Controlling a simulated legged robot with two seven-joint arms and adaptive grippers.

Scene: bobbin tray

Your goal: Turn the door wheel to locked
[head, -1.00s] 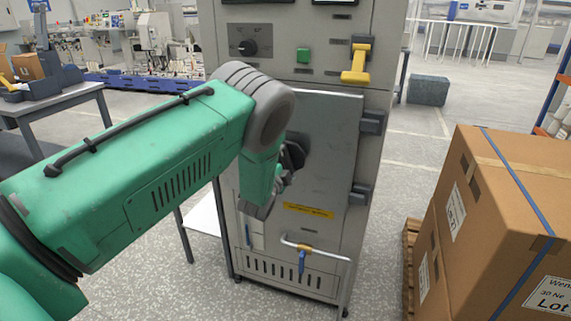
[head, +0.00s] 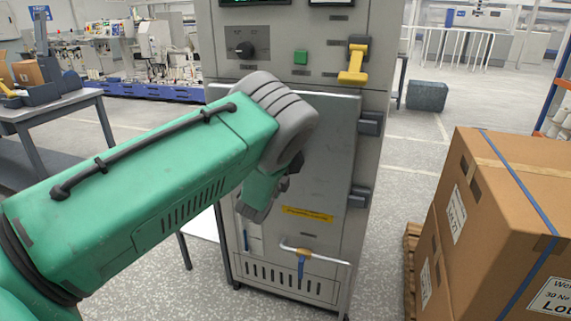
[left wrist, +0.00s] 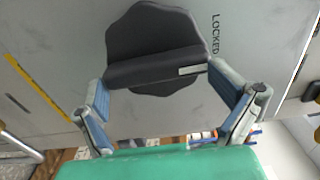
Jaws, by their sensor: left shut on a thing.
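The door wheel (left wrist: 155,35) is a dark, lobed knob with a raised bar across it, seen face-on in the left wrist view. A pale mark (left wrist: 190,70) sits at the bar's right end, just below the printed word LOCKED (left wrist: 215,35) on the grey door (left wrist: 60,35). My left gripper (left wrist: 157,72) is shut on the wheel's bar, one finger at each end. In the head view my left gripper (head: 268,192) is in front of the door (head: 330,150), and my arm hides nearly all of the wheel. My right gripper is not in view.
The cabinet has a black dial (head: 245,49), a green button (head: 301,56) and a yellow-handled lever (head: 354,62) above the door. A blue-handled valve (head: 301,264) on a pipe is below. Strapped cardboard boxes (head: 500,220) stand at the right, with floor between them and the cabinet.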

